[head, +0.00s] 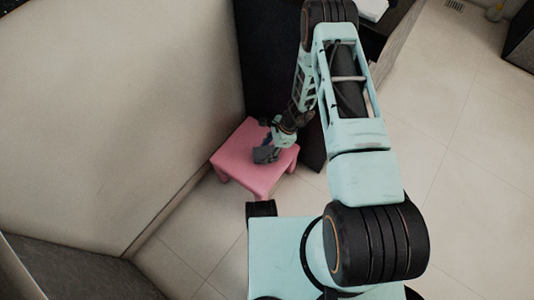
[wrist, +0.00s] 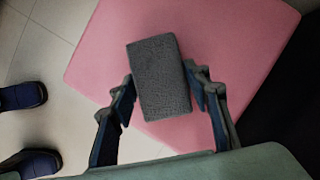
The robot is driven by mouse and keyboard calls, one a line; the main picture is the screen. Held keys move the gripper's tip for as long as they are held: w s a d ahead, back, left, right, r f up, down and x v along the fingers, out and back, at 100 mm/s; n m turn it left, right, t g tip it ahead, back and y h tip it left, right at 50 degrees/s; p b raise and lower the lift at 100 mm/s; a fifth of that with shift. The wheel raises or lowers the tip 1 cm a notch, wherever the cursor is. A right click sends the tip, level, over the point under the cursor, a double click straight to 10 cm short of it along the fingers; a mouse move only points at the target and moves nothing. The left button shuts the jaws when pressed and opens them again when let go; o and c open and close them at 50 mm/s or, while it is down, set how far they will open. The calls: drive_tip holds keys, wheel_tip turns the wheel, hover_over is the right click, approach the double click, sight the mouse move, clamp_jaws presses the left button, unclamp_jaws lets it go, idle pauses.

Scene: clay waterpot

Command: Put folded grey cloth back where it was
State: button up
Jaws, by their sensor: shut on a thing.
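The folded grey cloth (wrist: 160,76) is a dark grey, textured block between my gripper's two fingers in the wrist view. My gripper (wrist: 160,88) is shut on it, with a fingertip at each side. In the head view my gripper (head: 272,146) is over the pink stool (head: 262,178), and a grey patch of the cloth (head: 264,155) shows at its tip. The pink stool top (wrist: 110,50) fills much of the wrist view behind the cloth. I cannot tell whether the cloth touches the stool.
A pale wall (head: 120,100) stands left of the stool, and a dark cabinet side (head: 270,60) stands behind it. Open floor (head: 455,130) lies to the right.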

drive_tip(key=shift+f, duration=0.5)
drive_tip(key=shift+r, duration=0.1)
drive_tip(key=o, duration=1)
drive_tip(key=shift+o, duration=0.2)
drive_tip(key=p+v, duration=0.4)
drive_tip(key=v, duration=0.8)
drive_tip(key=shift+a, duration=0.1)
